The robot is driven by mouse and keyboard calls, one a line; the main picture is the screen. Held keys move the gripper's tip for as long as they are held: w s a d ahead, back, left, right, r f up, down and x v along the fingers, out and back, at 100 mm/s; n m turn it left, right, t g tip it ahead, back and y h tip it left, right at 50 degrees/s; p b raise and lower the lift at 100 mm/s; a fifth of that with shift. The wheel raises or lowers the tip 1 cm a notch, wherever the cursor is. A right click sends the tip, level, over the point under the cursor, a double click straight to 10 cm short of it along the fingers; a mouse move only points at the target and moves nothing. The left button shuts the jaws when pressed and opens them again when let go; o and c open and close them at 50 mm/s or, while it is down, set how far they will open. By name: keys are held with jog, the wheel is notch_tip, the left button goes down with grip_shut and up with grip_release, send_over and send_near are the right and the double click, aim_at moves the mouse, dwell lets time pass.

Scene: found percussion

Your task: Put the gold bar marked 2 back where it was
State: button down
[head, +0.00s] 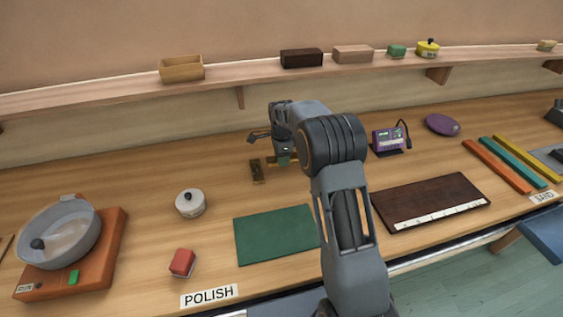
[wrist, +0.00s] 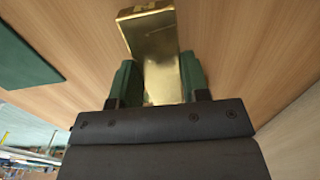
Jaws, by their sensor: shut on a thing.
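My gripper (head: 284,160) is low over the back middle of the bench in the head view. In the wrist view its green-padded fingers (wrist: 157,80) are shut on a gold bar (wrist: 160,55). The bar's far end sticks out beyond the fingers and carries a dark mark, partly cut off and not clearly readable. In the head view only a sliver of the bar (head: 273,161) shows beside the gripper. A small brown, gold-toned block (head: 257,172) lies just left of it. I cannot tell whether the held bar touches the bench.
A green mat (head: 275,235) and a white lidded pot (head: 190,203) are nearer the front. A dark board (head: 430,200) and a purple device (head: 388,140) lie right of my arm. A pan on an orange base (head: 100,250) stands left. A shelf (head: 225,79) runs along the wall.

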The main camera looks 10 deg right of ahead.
aim_at(282, 168)
jog(key=shift+w+d+f, duration=0.15)
jog(key=shift+w+f, duration=0.15)
jog(key=shift+f, duration=1.55)
jog(key=shift+f, duration=0.1)
jog(key=c, duration=0.6)
grip_release()
jog(key=shift+f, duration=0.1)
